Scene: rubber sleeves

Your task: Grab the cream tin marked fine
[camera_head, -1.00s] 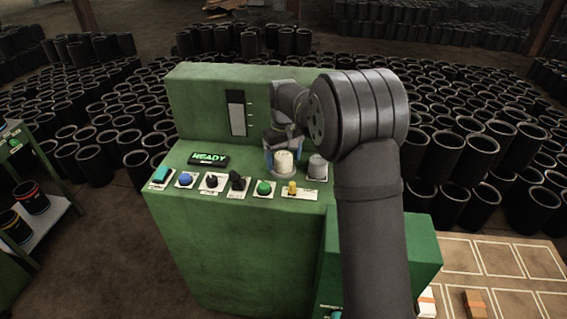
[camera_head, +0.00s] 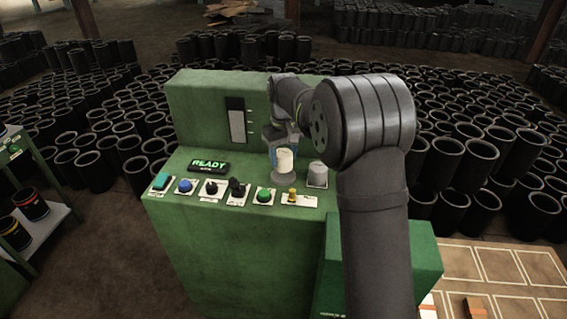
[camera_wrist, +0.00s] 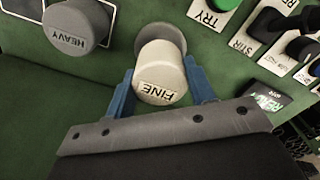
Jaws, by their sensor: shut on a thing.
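The cream tin marked FINE (camera_wrist: 161,75) is between the blue fingers of my gripper (camera_wrist: 160,95) in the wrist view. Both fingers are shut on its sides. In the head view the cream tin (camera_head: 285,160) shows below my gripper (camera_head: 282,145), raised above a grey round seat (camera_head: 282,179) on the green console. A grey tin marked HEAVY (camera_wrist: 77,27) stands beside it, and it also shows in the head view (camera_head: 317,174).
The green console (camera_head: 205,240) carries a lit READY display (camera_head: 209,163) and a row of knobs and buttons, including a green button (camera_head: 264,194). A tall back panel (camera_head: 200,110) stands behind. Black sleeves crowd the floor around.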

